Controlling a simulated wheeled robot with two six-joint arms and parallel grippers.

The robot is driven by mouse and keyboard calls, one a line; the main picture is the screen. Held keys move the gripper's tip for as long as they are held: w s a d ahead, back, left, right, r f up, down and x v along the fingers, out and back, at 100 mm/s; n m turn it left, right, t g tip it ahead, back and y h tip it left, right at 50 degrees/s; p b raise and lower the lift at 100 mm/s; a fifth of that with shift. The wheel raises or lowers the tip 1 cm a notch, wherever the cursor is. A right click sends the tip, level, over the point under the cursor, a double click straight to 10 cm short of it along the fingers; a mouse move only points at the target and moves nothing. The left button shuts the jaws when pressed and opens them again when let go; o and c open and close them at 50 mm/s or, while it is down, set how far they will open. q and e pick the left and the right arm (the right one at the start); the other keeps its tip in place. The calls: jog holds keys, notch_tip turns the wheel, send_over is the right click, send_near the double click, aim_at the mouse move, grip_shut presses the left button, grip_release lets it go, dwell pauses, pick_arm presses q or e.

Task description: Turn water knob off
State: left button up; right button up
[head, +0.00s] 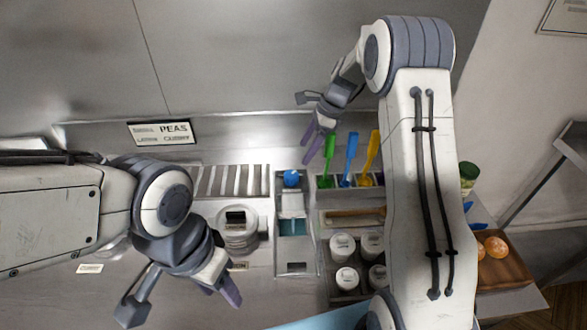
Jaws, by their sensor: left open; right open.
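A round blue knob (291,178) stands at the top of a narrow metal unit in the middle of the counter. It looks like the water knob, but its on or off position is too small to tell. My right gripper (313,142) is open and empty, with its purple fingers above and slightly right of the blue knob, apart from it in the picture. My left gripper (231,292) is open and empty at the lower left, over the counter front, well away from the knob. Its fingers partly overlap in this view.
Green (329,147), blue (351,152) and yellow (373,152) utensils stand upright just right of the knob. White-lidded containers (343,246) sit below them. A slotted grille (233,181) and a round metal pot (238,232) are to the left.

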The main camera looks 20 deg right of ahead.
aim_at(292, 174)
jog(key=p+x, duration=0.2)
jog(key=x, duration=0.6)
jog(key=shift+s+a+f, duration=0.1)
jog(key=shift+a+f, duration=0.05)
jog(key=shift+f, duration=0.05)
jog(key=shift+a+f+p, duration=0.25)
jog(key=shift+f+p, duration=0.1)
jog(key=shift+f, duration=0.3)
grip_shut()
